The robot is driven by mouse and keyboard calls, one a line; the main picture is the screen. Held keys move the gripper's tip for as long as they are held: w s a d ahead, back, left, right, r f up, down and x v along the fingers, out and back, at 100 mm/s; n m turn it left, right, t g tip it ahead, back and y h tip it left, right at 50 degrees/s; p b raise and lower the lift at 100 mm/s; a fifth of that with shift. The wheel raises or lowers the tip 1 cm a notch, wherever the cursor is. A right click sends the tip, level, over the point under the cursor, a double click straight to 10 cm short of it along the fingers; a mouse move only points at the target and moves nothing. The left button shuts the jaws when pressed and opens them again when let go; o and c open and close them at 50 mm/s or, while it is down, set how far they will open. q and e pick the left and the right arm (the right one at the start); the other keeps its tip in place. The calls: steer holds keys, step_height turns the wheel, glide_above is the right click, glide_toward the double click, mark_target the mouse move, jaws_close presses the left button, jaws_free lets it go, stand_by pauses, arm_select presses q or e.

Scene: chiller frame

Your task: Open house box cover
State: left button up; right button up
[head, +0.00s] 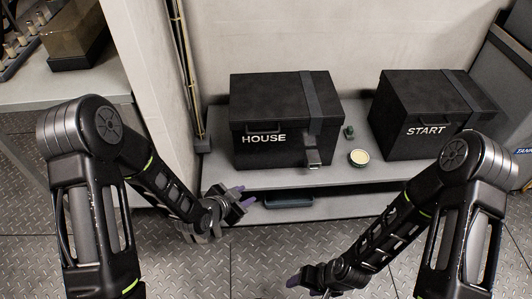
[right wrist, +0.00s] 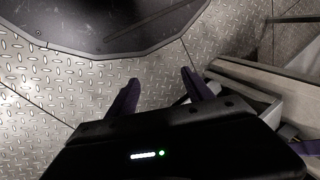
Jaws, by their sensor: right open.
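The black house box (head: 268,150) stands on a low grey shelf in the head view, with its white HOUSE label facing me. Its cover (head: 270,90) is down on the box. A dark strap runs over the cover to a grey latch (head: 312,156) at the front right, and a handle (head: 264,128) sits on the front left. My left gripper (head: 246,194) is in front of and below the box, apart from it, with its purple fingers spread and empty. My right gripper (head: 297,284) is low at the bottom of the view; the right wrist view shows its two fingers (right wrist: 160,90) apart with nothing between them.
A black START box (head: 405,140) stands to the right on the same shelf (head: 215,170). A small round pale-topped tin (head: 359,157) and a small green item (head: 349,131) lie between the boxes. A wall rises behind. The patterned metal floor in front is clear.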

arm_select(q)
steer(key=w+r+m+t+h+b, duration=0.3)
steer(key=w+m+t+b, duration=0.2)
steer(key=w+m+b, duration=0.45)
steer(key=m+t+h+b, duration=0.1)
steer(key=m+h+b, duration=0.3)
steer(key=m+b, duration=0.35)
glide_toward(265, 132)
steer(key=x, duration=0.2)
steer(key=shift+w+d+f+m+p, duration=0.1)
steer(key=shift+d+f+m+p, duration=0.15)
steer(key=shift+f+p, duration=0.2)
arm_select(e)
step_height(265, 132, down, 19)
steer(key=w+d, duration=0.1)
steer(key=shift+w+f+t, duration=0.2)
steer(key=shift+w+t, duration=0.1)
arm_select(q)
steer(key=shift+b+x, duration=0.75)
steer(key=shift+x, duration=3.1)
arm_select(e)
steer(key=shift+w+f, duration=0.15)
steer(key=shift+f, duration=0.65)
arm_select(q)
steer(key=shift+a+r, duration=0.15)
steer(key=shift+c, duration=0.3)
jaws_close()
